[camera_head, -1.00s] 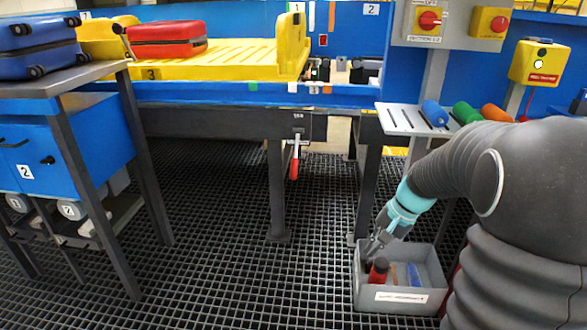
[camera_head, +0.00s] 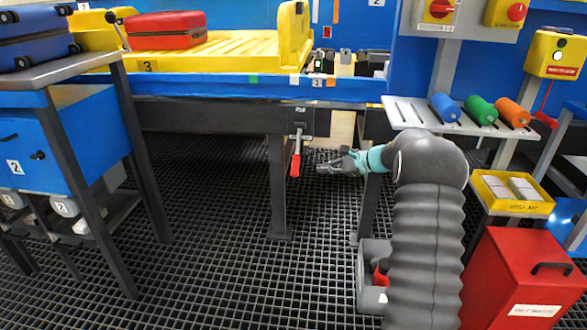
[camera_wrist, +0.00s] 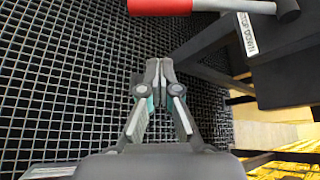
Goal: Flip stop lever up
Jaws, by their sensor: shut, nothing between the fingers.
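The stop lever (camera_head: 296,160) hangs down from a bracket on the dark conveyor frame, with a red grip at its lower end. In the wrist view its red grip (camera_wrist: 160,6) and metal rod cross the top edge, beyond my fingertips. My gripper (camera_head: 322,168) is shut and empty, just right of the red grip and apart from it, at about the same height. In the wrist view my gripper (camera_wrist: 154,64) shows its fingers together, pointing toward the lever.
The conveyor leg (camera_head: 279,195) stands just left of the lever. A grey bin (camera_head: 369,275) is on the floor, partly behind my arm. A slatted shelf with coloured rollers (camera_head: 415,118) and a red box (camera_head: 518,285) are at right. Grating floor is free in front.

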